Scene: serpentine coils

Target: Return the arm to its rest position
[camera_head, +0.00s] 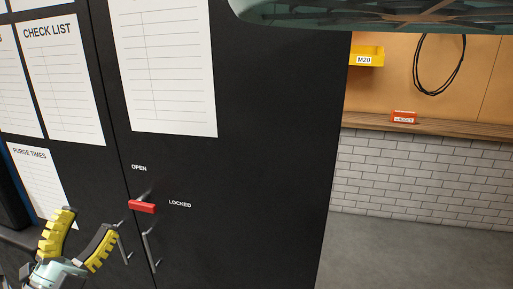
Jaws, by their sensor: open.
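My gripper (86,236) is at the lower left of the head camera view, with yellow-padded fingers spread apart. It is open and nothing shows between the fingers. It is in front of a black cabinet (270,150), to the left of a red latch handle (142,207). The handle lies between the labels OPEN and LOCKED and points toward LOCKED. The fingers look apart from the handle, though the depth gap is hard to judge. The rest of my arm is mostly out of view.
Door pulls (151,250) stand out below the red handle, close to my gripper. Paper sheets (165,70) cover the upper cabinet. At right, a wooden shelf (440,130) holds a red box (403,117); a yellow M20 bin (366,57) hangs above. Grey floor (400,250) is clear there.

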